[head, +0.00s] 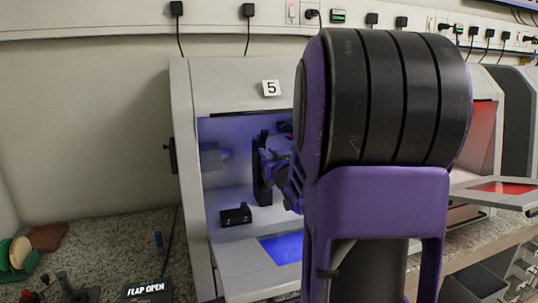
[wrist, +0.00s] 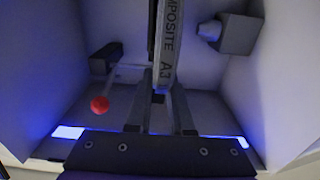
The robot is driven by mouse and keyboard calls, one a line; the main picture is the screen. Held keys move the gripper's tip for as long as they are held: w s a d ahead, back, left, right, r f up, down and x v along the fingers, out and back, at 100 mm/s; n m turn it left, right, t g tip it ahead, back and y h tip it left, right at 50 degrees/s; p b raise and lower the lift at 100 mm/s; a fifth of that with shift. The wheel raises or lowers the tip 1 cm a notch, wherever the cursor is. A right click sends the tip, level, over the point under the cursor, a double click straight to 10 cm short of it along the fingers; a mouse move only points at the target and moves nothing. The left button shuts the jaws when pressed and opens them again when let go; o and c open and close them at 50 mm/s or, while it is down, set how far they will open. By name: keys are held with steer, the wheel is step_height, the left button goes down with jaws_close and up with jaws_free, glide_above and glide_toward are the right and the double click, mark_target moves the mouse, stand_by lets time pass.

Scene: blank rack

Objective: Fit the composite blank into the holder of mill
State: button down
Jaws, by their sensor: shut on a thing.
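The composite blank (wrist: 168,45) is a grey disc seen nearly edge-on in the wrist view, with "COMPOSITE A3" lettering on its rim. My gripper (wrist: 160,88) is shut on its near edge and holds it upright inside the mill. The mill (head: 228,90) is a white cabinet marked 5 with a blue-lit chamber and its flap open. A dark upright part (head: 262,172), perhaps the holder, stands in the chamber. In the wrist view a dark strip (wrist: 152,28) runs close along the blank's left side; I cannot tell whether they touch. In the head view my arm hides most of the gripper.
A lever with a red ball (wrist: 100,104) and a black block (wrist: 103,59) are left of the blank. A grey spindle housing (wrist: 236,34) is at right, near the wall. The open flap (head: 262,284) lies below the chamber. Another mill, red-lit, stands right.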

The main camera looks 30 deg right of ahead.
steer(key=shift+w+d+f+b, duration=0.15)
steer(key=shift+w+f+b, duration=0.1)
steer(key=shift+w, duration=0.3)
steer(key=shift+w+d+f+b, duration=0.15)
steer(key=shift+w+b, duration=0.1)
steer(key=shift+w, duration=0.3)
steer(key=shift+w+d+f+b, duration=0.15)
steer(key=shift+w+b, duration=0.1)
steer(key=shift+w, duration=0.3)
steer(key=c, duration=0.7)
jaws_free()
steer(key=shift+s, duration=0.1)
